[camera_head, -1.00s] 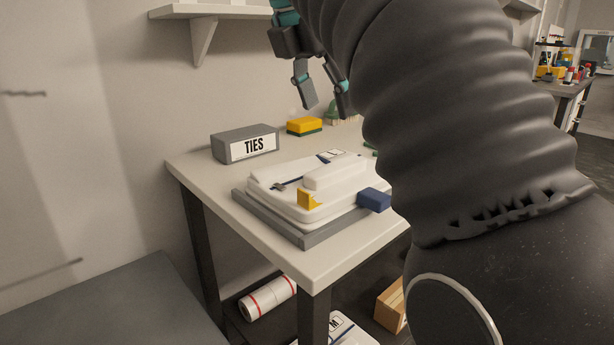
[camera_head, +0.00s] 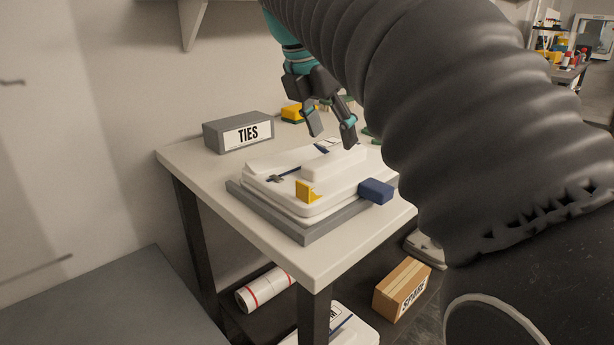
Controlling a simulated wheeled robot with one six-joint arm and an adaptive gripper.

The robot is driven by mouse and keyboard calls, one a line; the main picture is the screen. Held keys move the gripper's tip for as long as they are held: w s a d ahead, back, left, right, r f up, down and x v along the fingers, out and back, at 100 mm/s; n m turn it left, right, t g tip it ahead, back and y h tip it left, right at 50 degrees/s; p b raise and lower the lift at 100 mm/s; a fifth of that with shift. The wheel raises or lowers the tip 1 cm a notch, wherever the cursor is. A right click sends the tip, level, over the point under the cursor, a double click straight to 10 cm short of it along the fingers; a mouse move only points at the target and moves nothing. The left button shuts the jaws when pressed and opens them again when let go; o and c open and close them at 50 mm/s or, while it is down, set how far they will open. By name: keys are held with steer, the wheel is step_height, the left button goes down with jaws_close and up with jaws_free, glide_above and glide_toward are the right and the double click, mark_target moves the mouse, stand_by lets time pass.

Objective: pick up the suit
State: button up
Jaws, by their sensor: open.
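The suit (camera_head: 283,190) appears to be the folded white bundle lying on a grey tray (camera_head: 259,218) on the bench. It has a raised white block on top, a yellow tab at its front and dark strap pieces. A blue block (camera_head: 376,191) sits at its right edge. My gripper (camera_head: 331,142) is open and empty, with its fingers pointing down. In the picture it is just above the back of the bundle; the exact height gap is hard to tell. My arm hides the right part of the bench.
A grey box marked TIES (camera_head: 238,132) stands at the back left of the bench (camera_head: 185,153). A yellow and green sponge-like block (camera_head: 292,113) is behind. Below are a white roll (camera_head: 264,290), a cardboard box (camera_head: 402,289) and another white bundle (camera_head: 345,328). A shelf bracket (camera_head: 191,22) is on the wall.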

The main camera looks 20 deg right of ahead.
mark_target(335, 155)
steer(key=shift+b+x, duration=0.35)
steer(key=shift+x, duration=2.05)
steer(key=shift+a+f, duration=0.15)
steer(key=shift+f, duration=0.15)
jaws_close()
